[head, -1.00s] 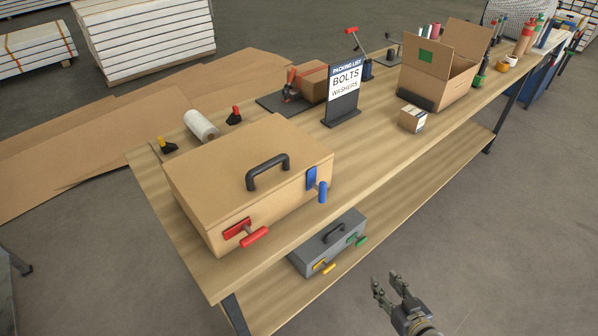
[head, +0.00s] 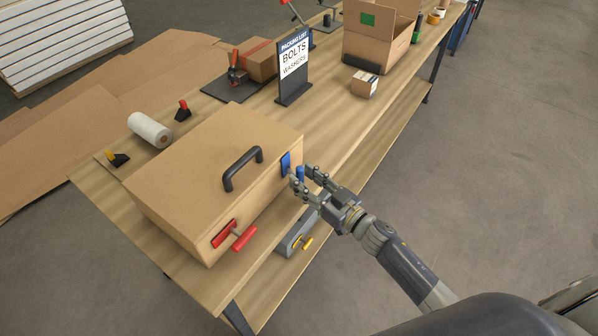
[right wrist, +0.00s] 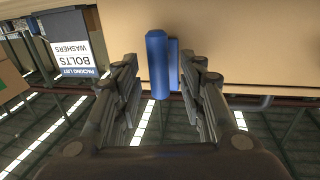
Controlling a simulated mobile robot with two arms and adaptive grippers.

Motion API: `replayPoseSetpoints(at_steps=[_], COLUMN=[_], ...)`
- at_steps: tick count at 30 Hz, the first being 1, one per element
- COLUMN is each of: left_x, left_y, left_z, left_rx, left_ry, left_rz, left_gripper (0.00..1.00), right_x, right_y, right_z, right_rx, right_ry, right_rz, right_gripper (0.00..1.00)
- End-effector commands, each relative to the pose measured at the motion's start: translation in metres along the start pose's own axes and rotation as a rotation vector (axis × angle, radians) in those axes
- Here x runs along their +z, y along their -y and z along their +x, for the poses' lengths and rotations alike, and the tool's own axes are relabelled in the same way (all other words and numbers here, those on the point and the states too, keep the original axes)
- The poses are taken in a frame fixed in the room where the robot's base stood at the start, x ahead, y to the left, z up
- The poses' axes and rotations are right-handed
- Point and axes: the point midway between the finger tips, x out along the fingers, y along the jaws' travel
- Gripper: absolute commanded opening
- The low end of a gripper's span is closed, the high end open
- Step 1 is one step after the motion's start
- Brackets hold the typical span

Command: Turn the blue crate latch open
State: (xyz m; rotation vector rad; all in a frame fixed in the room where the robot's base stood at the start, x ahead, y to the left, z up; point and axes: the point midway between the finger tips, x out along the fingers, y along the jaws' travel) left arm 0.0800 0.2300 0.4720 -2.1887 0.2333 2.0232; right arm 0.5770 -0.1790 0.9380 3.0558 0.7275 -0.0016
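The tan wooden crate (head: 190,160) sits on the workbench with a black handle on its lid. Its blue latch has a blue plate (head: 285,163) on the crate's right-hand side and a blue turning handle (head: 300,173). In the right wrist view the blue handle (right wrist: 157,65) hangs vertically in front of the plate. My right gripper (head: 304,177) is open at the blue latch, one finger on each side of the handle. Gaps show between fingers and handle in the right wrist view. In the head view the fingers partly hide the handle. My left gripper is not in view.
A red latch (head: 232,235) sits on the crate's front side. A grey box (head: 297,232) with a yellow latch stands on the lower shelf under my right gripper. The packing list sign (head: 294,68) and a small carton (head: 364,84) stand farther along the bench.

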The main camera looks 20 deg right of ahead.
Motion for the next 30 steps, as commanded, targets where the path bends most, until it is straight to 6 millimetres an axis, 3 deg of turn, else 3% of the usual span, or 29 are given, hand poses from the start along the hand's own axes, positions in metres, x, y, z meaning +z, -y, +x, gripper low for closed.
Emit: replayPoseSetpoints(at_steps=[6, 16, 17, 21, 22, 30], left_x=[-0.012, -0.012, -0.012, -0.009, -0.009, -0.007], left_y=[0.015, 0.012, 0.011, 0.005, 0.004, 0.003], left_z=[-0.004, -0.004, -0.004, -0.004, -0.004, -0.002], left_rx=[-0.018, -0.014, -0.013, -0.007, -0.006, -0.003], left_ry=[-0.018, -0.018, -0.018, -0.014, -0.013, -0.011], left_rz=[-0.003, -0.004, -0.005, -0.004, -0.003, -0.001], left_gripper=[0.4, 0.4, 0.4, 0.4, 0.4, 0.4], right_x=[0.0, 0.001, 0.001, 0.001, 0.001, 0.001], right_y=[-0.001, -0.001, -0.001, -0.001, -0.001, -0.001], right_z=[0.022, 0.026, 0.026, 0.025, 0.025, 0.025], right_rx=[0.002, 0.001, 0.001, 0.001, 0.001, 0.003], right_ry=[0.0, 0.0, 0.0, 0.0, 0.0, -0.001], right_rz=[0.0, 0.0, 0.0, 0.0, 0.0, -0.01], right_gripper=[0.38, 0.38, 0.35, 0.04, 0.0, 0.0])
